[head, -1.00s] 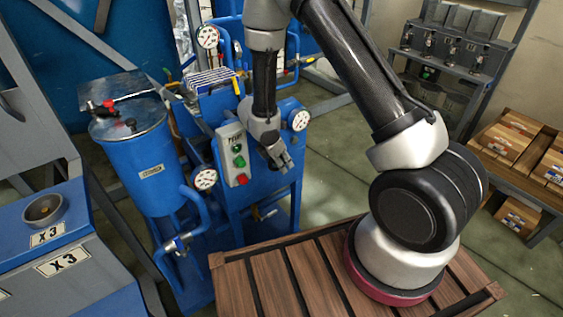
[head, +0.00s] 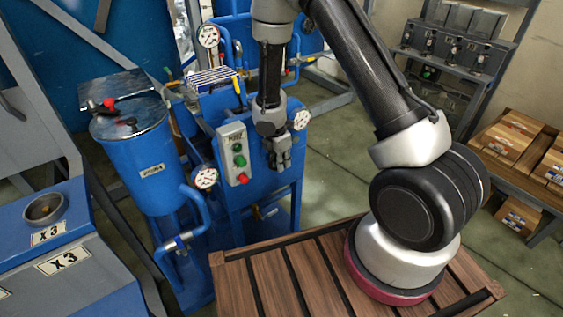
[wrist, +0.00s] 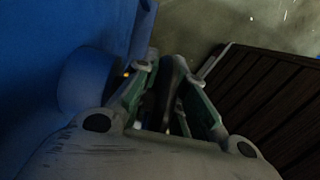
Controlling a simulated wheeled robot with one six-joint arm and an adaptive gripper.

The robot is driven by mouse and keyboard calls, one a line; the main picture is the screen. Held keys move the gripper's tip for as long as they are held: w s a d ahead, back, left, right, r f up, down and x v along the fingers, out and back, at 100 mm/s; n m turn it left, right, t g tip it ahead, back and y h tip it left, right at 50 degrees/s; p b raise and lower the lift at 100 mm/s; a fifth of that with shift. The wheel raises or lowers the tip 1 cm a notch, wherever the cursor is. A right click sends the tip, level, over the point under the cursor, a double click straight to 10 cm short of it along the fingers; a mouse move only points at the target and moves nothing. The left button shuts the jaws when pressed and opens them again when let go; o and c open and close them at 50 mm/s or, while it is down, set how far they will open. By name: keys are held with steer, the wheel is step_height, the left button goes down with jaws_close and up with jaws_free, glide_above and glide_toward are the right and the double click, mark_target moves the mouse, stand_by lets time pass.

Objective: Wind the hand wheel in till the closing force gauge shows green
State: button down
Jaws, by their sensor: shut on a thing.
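My gripper (head: 279,160) points down at the right front of the blue machine (head: 262,188). In the wrist view its two fingers (wrist: 172,105) are closed around a dark, narrow piece (wrist: 173,75), which looks like part of the hand wheel. The rest of the wheel is hidden behind the gripper or too dark to make out. A white round gauge (head: 300,119) sits just right of and above the gripper. Its needle and colours are too small to read. A blue rounded housing (wrist: 85,78) lies close to the left of the fingers.
A grey button box (head: 234,153) with green and red buttons is left of my gripper. More gauges (head: 205,178) and blue pipes stand farther left, beside a blue cylinder (head: 150,165). A slatted wooden top (head: 285,275) lies in front. Green floor shows to the right.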

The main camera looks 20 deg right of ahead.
steer(key=c, duration=1.5)
jaws_free()
steer(key=shift+a+r, duration=0.1)
steer(key=shift+r, duration=0.45)
steer(key=r, duration=0.3)
steer(key=a+r, duration=0.1)
steer(key=r, duration=0.6)
steer(key=shift+s+a+r, duration=0.25)
steer(key=shift+s+r, duration=0.05)
steer(key=shift+r, duration=0.1)
